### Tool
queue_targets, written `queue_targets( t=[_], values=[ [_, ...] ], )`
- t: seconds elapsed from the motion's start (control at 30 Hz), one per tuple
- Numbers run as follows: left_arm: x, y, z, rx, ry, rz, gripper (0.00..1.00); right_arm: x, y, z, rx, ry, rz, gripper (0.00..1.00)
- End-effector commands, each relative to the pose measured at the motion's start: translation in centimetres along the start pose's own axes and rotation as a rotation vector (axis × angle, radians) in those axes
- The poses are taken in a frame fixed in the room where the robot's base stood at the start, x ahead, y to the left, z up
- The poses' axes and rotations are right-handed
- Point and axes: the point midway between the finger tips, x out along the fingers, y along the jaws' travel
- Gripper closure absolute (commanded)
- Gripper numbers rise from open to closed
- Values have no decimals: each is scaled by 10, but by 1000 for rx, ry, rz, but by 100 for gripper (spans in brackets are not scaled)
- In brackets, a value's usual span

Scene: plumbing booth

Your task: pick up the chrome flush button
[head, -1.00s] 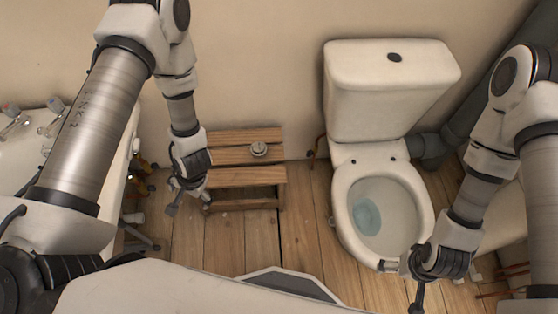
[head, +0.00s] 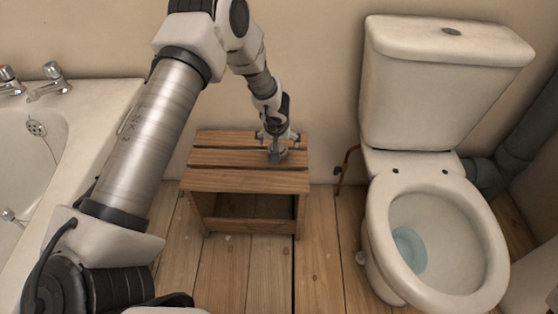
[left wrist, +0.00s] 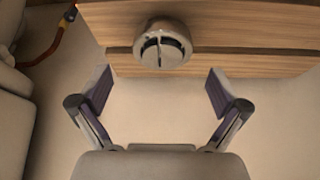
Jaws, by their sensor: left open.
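The chrome flush button (left wrist: 162,45) is a round, split-faced piece on the wooden stool (head: 245,180). It shows clearly in the left wrist view, near the edge of a slat. My left gripper (head: 276,148) is over the stool top in the head view and largely covers the button there. In the left wrist view my left gripper (left wrist: 160,88) is open and empty. Its two fingers are spread wider than the button, which lies beyond the tips, roughly centred between them. My right gripper is not in view.
A white toilet (head: 440,240) with its cistern (head: 435,90) stands right of the stool; the lid has a dark round hole (head: 452,31). A copper pipe (head: 345,168) rises between them. A bathtub (head: 95,105) is at left. The floor (head: 260,265) before the stool is clear.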

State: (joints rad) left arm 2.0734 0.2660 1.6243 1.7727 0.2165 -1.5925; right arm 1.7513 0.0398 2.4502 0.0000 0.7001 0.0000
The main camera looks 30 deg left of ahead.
Motion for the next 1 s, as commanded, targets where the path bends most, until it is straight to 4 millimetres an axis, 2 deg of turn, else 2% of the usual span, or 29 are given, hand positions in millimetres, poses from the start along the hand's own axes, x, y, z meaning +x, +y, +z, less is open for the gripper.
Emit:
queue_targets(
  t=[0.03,0.1,0.23,0.43,0.47,0.5,0.63,0.67,1.0],
  values=[
    [19,-1,7,-1,0,0,1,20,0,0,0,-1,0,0],
    [29,-2,8,-1,0,-1,1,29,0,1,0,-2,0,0],
    [39,-2,5,0,0,-1,1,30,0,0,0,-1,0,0],
    [38,-2,5,1,-1,-1,1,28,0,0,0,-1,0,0],
    [38,-2,5,1,-1,-1,9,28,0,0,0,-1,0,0],
    [38,-2,5,1,-1,-1,23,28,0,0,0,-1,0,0],
    [38,-2,5,1,-1,-1,69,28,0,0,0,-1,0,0],
    [38,-2,5,1,-1,-1,75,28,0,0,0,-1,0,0],
    [36,-2,4,1,0,-1,75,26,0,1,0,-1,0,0]
  ],
)
